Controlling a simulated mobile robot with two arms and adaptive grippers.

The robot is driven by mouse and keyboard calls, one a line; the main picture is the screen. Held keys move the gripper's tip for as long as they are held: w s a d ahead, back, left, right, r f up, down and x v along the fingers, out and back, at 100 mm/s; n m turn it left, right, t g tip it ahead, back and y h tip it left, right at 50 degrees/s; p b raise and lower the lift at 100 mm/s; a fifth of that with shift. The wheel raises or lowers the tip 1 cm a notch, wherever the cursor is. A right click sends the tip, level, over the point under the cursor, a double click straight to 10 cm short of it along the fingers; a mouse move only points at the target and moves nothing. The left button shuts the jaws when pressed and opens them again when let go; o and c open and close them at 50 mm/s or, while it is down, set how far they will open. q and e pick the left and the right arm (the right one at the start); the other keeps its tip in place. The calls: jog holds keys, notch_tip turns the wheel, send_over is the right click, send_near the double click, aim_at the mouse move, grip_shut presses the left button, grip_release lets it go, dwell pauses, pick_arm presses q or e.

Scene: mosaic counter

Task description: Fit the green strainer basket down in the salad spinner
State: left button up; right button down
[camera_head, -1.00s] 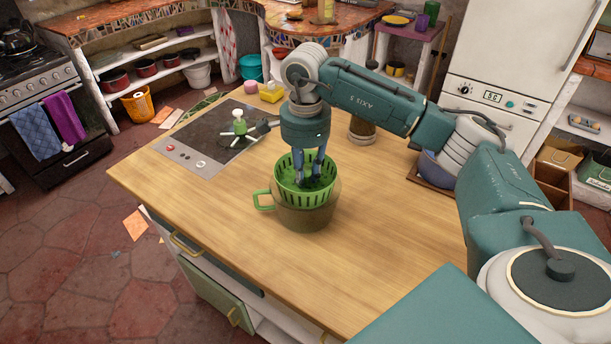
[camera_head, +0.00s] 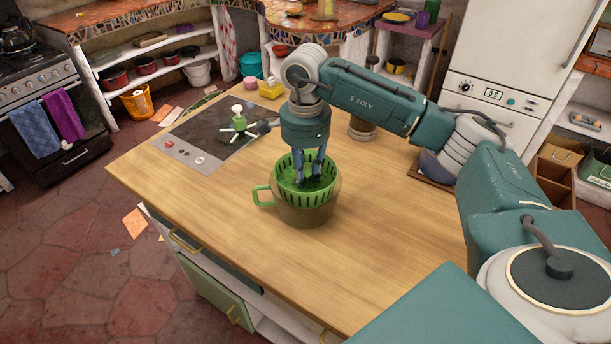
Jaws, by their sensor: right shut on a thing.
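The green strainer basket (camera_head: 285,180) is slotted and sits inside the brownish salad spinner bowl (camera_head: 308,216), with its upper rim and slats standing above the bowl's edge. A green loop handle (camera_head: 262,196) sticks out on the left of the bowl. My right gripper (camera_head: 309,178) points straight down into the basket, and its blue fingers are shut on it. The exact grip point and the basket's underside are hidden. My left gripper is not in view.
A dark cooktop (camera_head: 205,128) lies behind left, with a green, white-knobbed thing (camera_head: 238,122) on it. A yellow block (camera_head: 271,89) and a pink item (camera_head: 250,83) stand at the back. The wooden counter (camera_head: 200,195) is clear around the bowl's left and front.

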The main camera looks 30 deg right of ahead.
aim_at(306, 168)
jog(key=shift+f+b, duration=2.2)
jog(key=shift+f, duration=0.8)
dwell(0.9)
jog(key=c, duration=1.5)
grip_release()
jog(key=shift+r, duration=0.1)
notch_tip(306, 168, up, 12)
jog(key=shift+f, duration=0.1)
